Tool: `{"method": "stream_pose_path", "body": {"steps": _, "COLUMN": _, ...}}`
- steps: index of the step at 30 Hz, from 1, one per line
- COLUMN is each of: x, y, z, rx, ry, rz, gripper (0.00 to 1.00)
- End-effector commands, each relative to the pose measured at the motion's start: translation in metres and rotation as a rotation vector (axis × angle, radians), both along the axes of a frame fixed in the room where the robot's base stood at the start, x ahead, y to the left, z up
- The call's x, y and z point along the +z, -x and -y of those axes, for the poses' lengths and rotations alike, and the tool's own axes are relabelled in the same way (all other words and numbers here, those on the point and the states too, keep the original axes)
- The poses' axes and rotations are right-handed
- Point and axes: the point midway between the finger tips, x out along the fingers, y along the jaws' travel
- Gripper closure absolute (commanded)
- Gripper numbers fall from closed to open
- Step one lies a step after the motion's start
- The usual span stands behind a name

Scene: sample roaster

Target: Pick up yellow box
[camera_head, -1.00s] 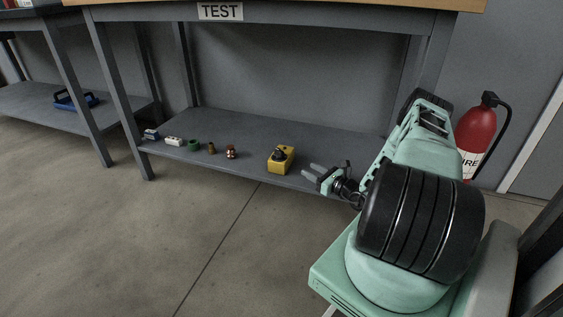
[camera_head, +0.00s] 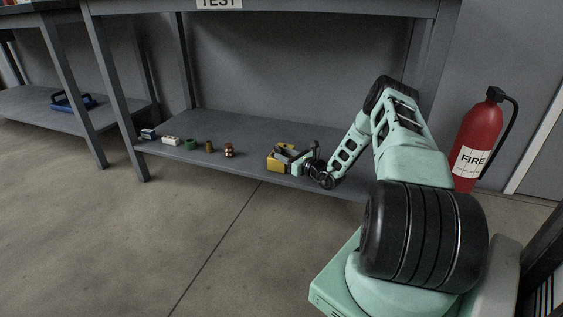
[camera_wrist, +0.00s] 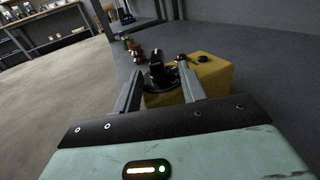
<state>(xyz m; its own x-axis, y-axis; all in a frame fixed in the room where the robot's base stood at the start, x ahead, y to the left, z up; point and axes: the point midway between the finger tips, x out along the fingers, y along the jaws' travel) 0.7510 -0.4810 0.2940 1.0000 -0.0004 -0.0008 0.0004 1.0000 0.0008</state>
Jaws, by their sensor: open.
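The yellow box (camera_head: 276,163) sits on the lower shelf of the bench, near its front edge. In the wrist view the yellow box (camera_wrist: 215,78) fills the upper middle, with a black knob-like part (camera_wrist: 158,74) on top. My gripper (camera_head: 288,154) is at the right side of the box in the head view. In the wrist view my gripper (camera_wrist: 158,72) is open, its two fingers reaching over the box on either side of the black part. The fingers partly hide the box, and I cannot tell whether they touch it.
The lower shelf (camera_head: 250,125) also holds a row of small items to the left: a brass-and-red piece (camera_head: 228,150), a brown piece (camera_head: 209,146), a green ring (camera_head: 191,144) and a white block (camera_head: 171,140). A fire extinguisher (camera_head: 476,140) stands at the right. Bench legs flank the shelf.

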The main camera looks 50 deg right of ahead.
Motion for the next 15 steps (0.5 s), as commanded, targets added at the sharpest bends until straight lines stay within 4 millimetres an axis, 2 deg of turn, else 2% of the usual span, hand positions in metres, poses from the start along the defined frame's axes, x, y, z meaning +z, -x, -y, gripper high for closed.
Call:
{"method": "stream_pose_path", "body": {"steps": 1, "x": -0.005, "y": -0.007, "z": -0.001, "rx": 0.002, "ry": 0.003, "rz": 0.002, "gripper": 0.59}}
{"method": "stream_pose_path", "body": {"steps": 7, "x": -0.005, "y": -0.034, "z": -0.001, "rx": 0.002, "ry": 0.003, "rz": 0.003, "gripper": 0.59}}
{"method": "stream_pose_path", "body": {"steps": 15, "x": -0.001, "y": -0.038, "z": -0.001, "rx": 0.000, "ry": 0.001, "rz": 0.001, "gripper": 0.59}}
